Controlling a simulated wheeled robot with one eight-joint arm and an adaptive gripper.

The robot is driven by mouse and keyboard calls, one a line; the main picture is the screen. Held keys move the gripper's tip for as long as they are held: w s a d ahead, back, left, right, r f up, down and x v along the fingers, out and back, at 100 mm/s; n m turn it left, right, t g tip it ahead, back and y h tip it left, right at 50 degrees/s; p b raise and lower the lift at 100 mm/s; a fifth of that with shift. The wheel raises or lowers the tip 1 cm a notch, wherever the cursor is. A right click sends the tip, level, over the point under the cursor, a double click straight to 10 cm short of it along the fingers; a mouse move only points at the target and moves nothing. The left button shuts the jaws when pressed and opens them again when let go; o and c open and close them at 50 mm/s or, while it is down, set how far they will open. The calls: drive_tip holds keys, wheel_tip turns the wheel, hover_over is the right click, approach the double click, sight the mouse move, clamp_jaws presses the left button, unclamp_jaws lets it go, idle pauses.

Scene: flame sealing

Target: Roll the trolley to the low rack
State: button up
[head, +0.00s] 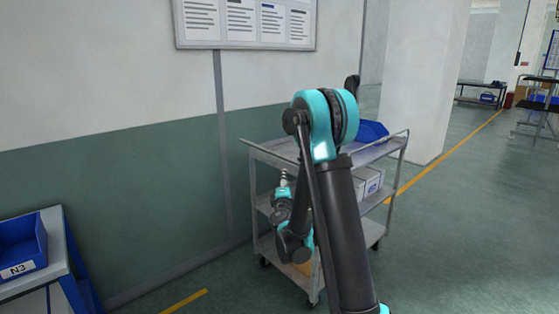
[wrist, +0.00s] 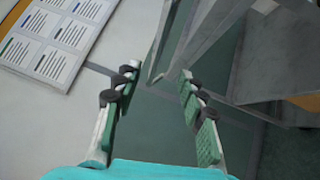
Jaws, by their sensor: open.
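The grey metal trolley (head: 272,151) stands on its castors beside the wall, partly hidden behind my arm. A blue bin (head: 372,131) is on its top shelf and white boxes (head: 368,184) are on a lower shelf. In the wrist view my gripper (wrist: 160,71) is open, with its fingers on either side of a corner of the trolley's grey frame (wrist: 178,58); contact cannot be told. In the head view the fingers are not clear. A low dark rack (head: 480,91) stands far off at the back right; whether it is the task's rack cannot be told.
A blue-edged stand (head: 62,250) with a blue bin marked N3 (head: 20,246) is at the left. A notice board (head: 245,22) hangs on the wall. A white pillar (head: 425,80) rises behind the trolley. The floor (head: 470,220) to the right is clear, with a yellow line (head: 448,153).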

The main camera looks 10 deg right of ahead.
sight(287, 159)
drive_tip(key=w+d, duration=0.1)
drive_tip(key=w, duration=0.4)
drive_tip(key=w+r, duration=0.1)
drive_tip(key=w, duration=0.5)
drive_tip(key=w+d+r, duration=0.1)
drive_tip(key=w, duration=0.4)
drive_tip(key=shift+w+d+r, duration=0.15)
drive_tip(key=shift+w+d, duration=0.1)
drive_tip(key=shift+d, duration=0.05)
clamp_jaws()
